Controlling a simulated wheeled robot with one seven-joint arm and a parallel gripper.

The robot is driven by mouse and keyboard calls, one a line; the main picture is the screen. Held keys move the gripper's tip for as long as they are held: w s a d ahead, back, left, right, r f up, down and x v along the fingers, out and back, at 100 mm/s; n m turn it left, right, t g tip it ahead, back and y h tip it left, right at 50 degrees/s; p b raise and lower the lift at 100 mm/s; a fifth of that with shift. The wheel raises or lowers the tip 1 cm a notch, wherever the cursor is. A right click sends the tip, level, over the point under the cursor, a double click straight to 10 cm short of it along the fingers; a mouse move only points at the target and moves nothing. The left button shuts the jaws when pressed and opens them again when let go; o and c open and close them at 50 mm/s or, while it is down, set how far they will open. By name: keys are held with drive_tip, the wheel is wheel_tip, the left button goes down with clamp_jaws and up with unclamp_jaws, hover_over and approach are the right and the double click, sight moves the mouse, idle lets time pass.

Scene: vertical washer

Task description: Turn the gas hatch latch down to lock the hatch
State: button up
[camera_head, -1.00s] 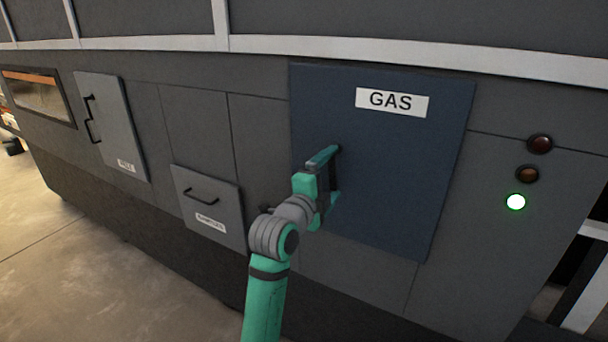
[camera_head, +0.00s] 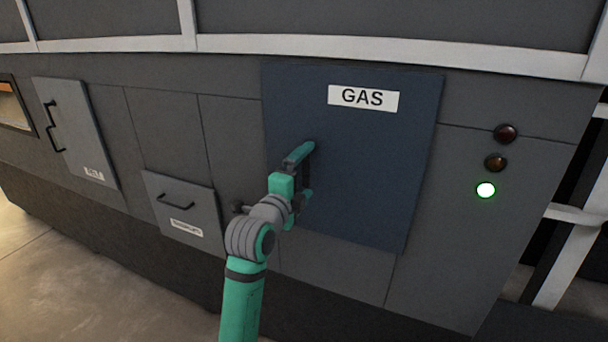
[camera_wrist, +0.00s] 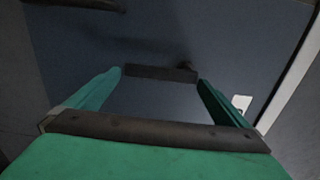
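The gas hatch (camera_head: 365,165) is a dark blue panel with a white GAS label (camera_head: 363,97). It looks flush with the machine front. My gripper (camera_head: 304,173) is in front of its left part; in the wrist view my gripper (camera_wrist: 160,76) has its two green fingers wide apart. A dark bar (camera_wrist: 160,73), seemingly the hatch handle, shows between the fingertips; I cannot tell if they touch it. A small dark part (camera_head: 240,208), possibly the latch, sits left of the hatch beside my wrist. A dark piece (camera_wrist: 90,3) at the wrist view's top edge may be the same part.
A smaller labelled drawer (camera_head: 185,215) with a black handle is to the left, and a taller grey door (camera_head: 75,135) is further left. The floor at lower left is clear.

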drive_tip(key=v, duration=1.1)
drive_tip(key=shift+d, duration=0.1)
drive_tip(key=s+d+f+n+y, duration=0.25)
drive_tip(key=s+f+n, duration=0.3)
drive_tip(key=f, duration=0.45)
drive_tip(key=s+d+f+n+y, duration=0.1)
drive_tip(key=s+d+f+n, duration=0.2)
drive_tip(key=s+f+n, duration=0.5)
drive_tip(key=s+d+f+n+y, duration=0.2)
drive_tip(key=f+n, duration=0.2)
drive_tip(key=f, duration=0.8)
drive_tip(key=s+d+f+n+g, duration=0.1)
drive_tip(key=s+f+n, duration=0.1)
drive_tip(key=s, duration=1.3)
drive_tip(key=s+d+f+n, duration=0.1)
drive_tip(key=s+f, duration=0.3)
drive_tip(key=s, duration=1.1)
drive_tip(key=shift+s+f+n+g, duration=0.15)
drive_tip(key=shift+s+n+g, duration=0.2)
drive_tip(key=shift+n, duration=0.3)
